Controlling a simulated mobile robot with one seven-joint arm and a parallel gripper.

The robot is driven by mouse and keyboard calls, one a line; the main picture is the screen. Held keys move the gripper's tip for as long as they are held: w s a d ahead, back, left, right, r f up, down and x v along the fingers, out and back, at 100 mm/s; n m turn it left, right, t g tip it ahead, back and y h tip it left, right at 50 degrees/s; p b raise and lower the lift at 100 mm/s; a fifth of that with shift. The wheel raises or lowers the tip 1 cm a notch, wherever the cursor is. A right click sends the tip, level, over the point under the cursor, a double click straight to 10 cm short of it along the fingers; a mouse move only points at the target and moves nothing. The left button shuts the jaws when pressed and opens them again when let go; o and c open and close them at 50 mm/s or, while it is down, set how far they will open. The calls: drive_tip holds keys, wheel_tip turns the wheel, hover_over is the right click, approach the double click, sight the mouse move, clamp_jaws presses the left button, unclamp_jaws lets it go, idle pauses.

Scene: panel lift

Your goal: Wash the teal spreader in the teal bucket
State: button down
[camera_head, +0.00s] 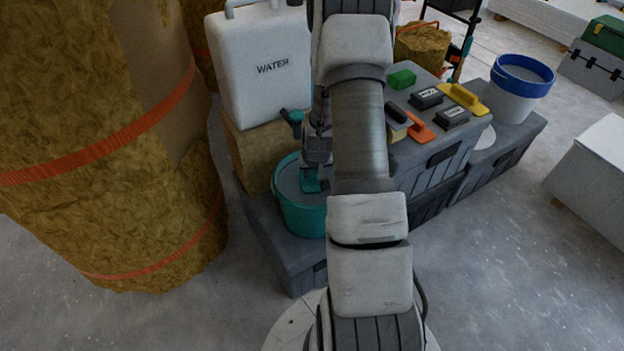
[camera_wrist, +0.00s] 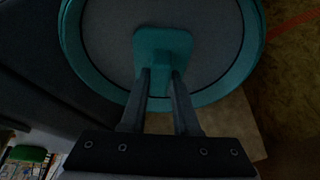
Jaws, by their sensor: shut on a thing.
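The teal bucket (camera_head: 302,218) stands on a grey case to the left of my arm. Its teal rim (camera_wrist: 88,78) also shows in the wrist view, around a flat grey surface inside. My gripper (camera_head: 318,160) is over the bucket in the head view, partly hidden by my arm. In the wrist view my gripper (camera_wrist: 159,82) is shut on the teal spreader (camera_wrist: 163,45), whose flat teal plate is within the bucket's rim outline. The spreader's teal plate (camera_head: 311,182) also shows inside the bucket in the head view. I cannot tell how deep it sits.
A white water container (camera_head: 262,75) stands on a box behind the bucket. Large strapped insulation rolls (camera_head: 110,130) stand close on the left. Grey cases at right hold a yellow float (camera_head: 463,99), an orange-handled tool (camera_head: 418,127) and a blue-rimmed white bucket (camera_head: 518,95).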

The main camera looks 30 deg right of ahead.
sight(313, 172)
drive_tip(key=shift+r+p, duration=2.15)
drive_tip(key=shift+r, duration=1.55)
drive_tip(key=shift+d, duration=0.1)
